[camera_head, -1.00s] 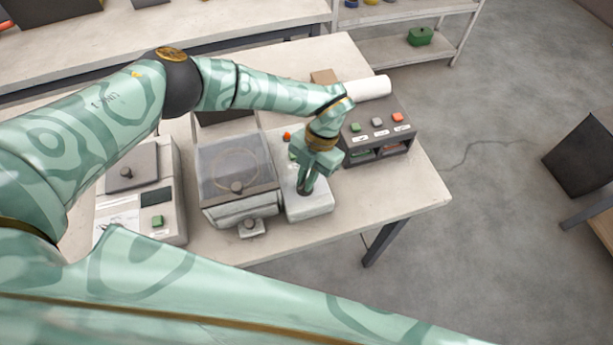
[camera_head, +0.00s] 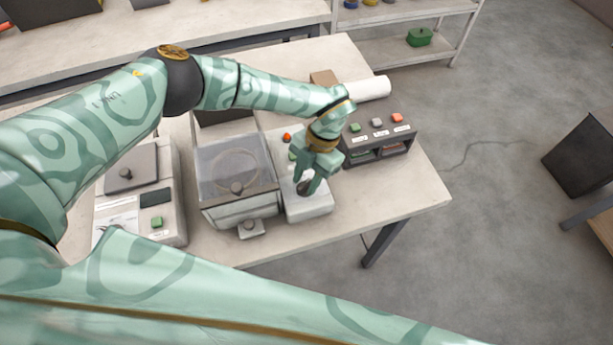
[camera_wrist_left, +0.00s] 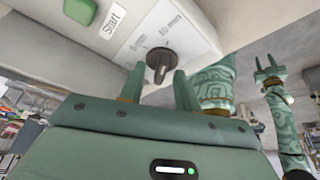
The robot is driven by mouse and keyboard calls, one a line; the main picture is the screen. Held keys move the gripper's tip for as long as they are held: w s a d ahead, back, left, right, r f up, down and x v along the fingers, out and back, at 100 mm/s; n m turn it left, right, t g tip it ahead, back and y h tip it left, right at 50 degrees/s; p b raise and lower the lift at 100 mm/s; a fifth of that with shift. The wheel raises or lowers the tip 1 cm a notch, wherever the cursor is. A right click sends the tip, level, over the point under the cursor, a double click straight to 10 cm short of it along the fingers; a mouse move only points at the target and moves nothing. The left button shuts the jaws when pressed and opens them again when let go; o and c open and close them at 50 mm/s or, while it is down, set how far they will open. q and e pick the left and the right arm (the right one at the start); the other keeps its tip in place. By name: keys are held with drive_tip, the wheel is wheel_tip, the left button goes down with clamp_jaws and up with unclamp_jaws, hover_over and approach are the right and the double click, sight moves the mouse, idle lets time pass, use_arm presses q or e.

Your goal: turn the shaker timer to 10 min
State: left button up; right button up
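The shaker timer is a dark knob (camera_head: 303,188) on a light control panel (camera_head: 312,207), right of the clear-lidded box. My left gripper (camera_head: 309,181) is over the knob in the head view. In the left wrist view its fingers (camera_wrist_left: 160,76) are apart, one on each side of the knob, and I see no contact. My right gripper (camera_wrist_left: 268,66) is far off at the right of that view, open and empty.
A green Start button (camera_wrist_left: 80,10) sits on the same panel, and a red button (camera_head: 287,137) is farther back. The clear-lidded box (camera_head: 237,165) stands left. A dark box with coloured buttons (camera_head: 378,143) stands right. The table's front right corner (camera_head: 425,200) is bare.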

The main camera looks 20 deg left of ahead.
use_arm(q)
drive_tip(key=v, duration=1.6)
drive_tip(key=shift+r+b, duration=0.15)
drive_tip(key=shift+b, duration=0.3)
drive_tip(key=shift+w+d, duration=0.1)
